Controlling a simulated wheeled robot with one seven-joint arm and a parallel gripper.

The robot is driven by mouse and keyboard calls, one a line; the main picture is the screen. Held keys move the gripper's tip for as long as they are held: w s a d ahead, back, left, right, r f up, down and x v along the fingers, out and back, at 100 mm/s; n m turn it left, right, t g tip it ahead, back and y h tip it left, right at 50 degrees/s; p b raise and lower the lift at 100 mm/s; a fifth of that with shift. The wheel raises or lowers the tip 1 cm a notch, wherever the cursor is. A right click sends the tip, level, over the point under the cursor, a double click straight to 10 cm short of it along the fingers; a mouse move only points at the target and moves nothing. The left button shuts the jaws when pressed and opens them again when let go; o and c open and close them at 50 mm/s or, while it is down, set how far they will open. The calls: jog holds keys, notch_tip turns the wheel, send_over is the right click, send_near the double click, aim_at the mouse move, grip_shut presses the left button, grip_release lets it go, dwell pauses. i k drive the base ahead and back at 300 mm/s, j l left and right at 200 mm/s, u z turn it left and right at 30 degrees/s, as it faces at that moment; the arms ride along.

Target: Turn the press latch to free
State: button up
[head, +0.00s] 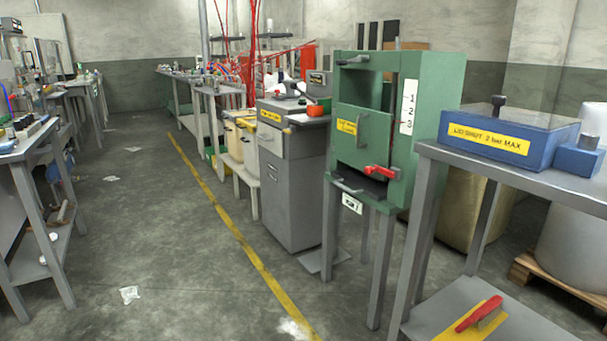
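A green press (423,118) stands on grey legs right of the middle, with its front partly toward me. A red lever (380,172), which looks like the press latch, sits low on its front, lying roughly level. Its exact turned position is too small to tell. A green front panel (372,140) with a yellow label is above the lever, and an opening shows above the panel. A dark handle (352,60) is at the top left of the press. A white plate marked 1, 2, 3 (409,106) is on the side. My gripper is not in view.
A grey table (455,158) with a blue box (555,147) stands close at the right, beside the press. A grey cabinet (290,195) stands left of the press. The floor left of the yellow line (238,238) is mostly clear, with scattered paper scraps (130,294).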

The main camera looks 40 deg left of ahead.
aim_at(369, 171)
jog(key=u, duration=1.1)
jog(key=i+j, duration=1.2)
jog(key=j, duration=0.15)
jog(key=l+z, duration=0.05)
